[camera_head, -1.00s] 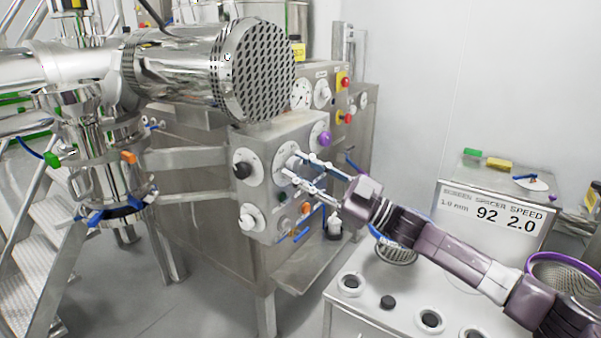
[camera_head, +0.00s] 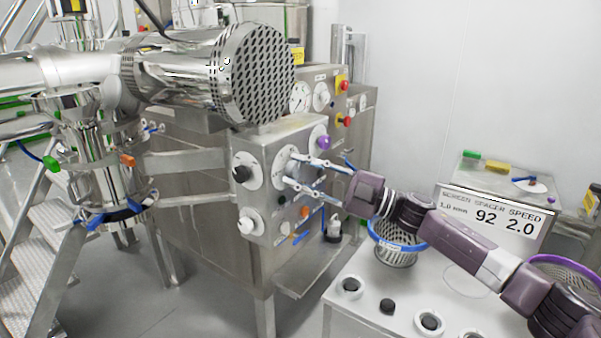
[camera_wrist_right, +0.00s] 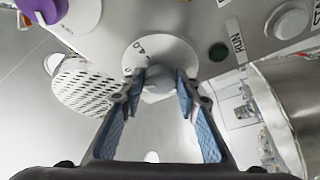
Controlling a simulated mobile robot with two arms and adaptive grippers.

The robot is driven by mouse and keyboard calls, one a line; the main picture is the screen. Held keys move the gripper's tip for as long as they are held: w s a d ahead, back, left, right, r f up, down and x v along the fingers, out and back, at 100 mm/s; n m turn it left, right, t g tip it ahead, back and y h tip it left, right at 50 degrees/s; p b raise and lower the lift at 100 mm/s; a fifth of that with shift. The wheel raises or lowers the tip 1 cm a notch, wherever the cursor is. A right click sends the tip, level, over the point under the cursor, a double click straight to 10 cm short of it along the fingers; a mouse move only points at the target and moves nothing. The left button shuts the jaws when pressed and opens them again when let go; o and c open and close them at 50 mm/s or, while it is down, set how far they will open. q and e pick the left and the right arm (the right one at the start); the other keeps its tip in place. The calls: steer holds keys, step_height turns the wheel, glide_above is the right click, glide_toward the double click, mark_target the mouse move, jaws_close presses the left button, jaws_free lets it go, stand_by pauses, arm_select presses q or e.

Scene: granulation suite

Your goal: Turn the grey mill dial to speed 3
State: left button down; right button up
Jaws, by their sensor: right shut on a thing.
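The grey dial sits on a round white scale plate (camera_head: 281,162) on the front of the steel mill panel. My right gripper (camera_head: 291,171) reaches it from the right, its two fingers around the knob. In the right wrist view the grey knob (camera_wrist_right: 157,88) is between the blue-padded fingertips (camera_wrist_right: 161,80), in front of its white scale plate (camera_wrist_right: 150,52). The fingers cover part of the scale, and the dial's setting is too small to read. My left gripper is not in view.
A black knob (camera_head: 242,173), a purple knob (camera_head: 323,142) and a white knob (camera_head: 246,225) surround the dial closely. A blue-rimmed basket (camera_head: 397,245) stands under my right arm. A sign (camera_head: 490,212) reads speed 2.0. The perforated cylinder (camera_head: 258,75) overhangs the panel.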

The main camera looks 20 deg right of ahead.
steer(key=o, duration=1.2)
steer(key=shift+c, duration=0.2)
steer(key=v, duration=1.2)
steer(key=shift+a+f, duration=0.1)
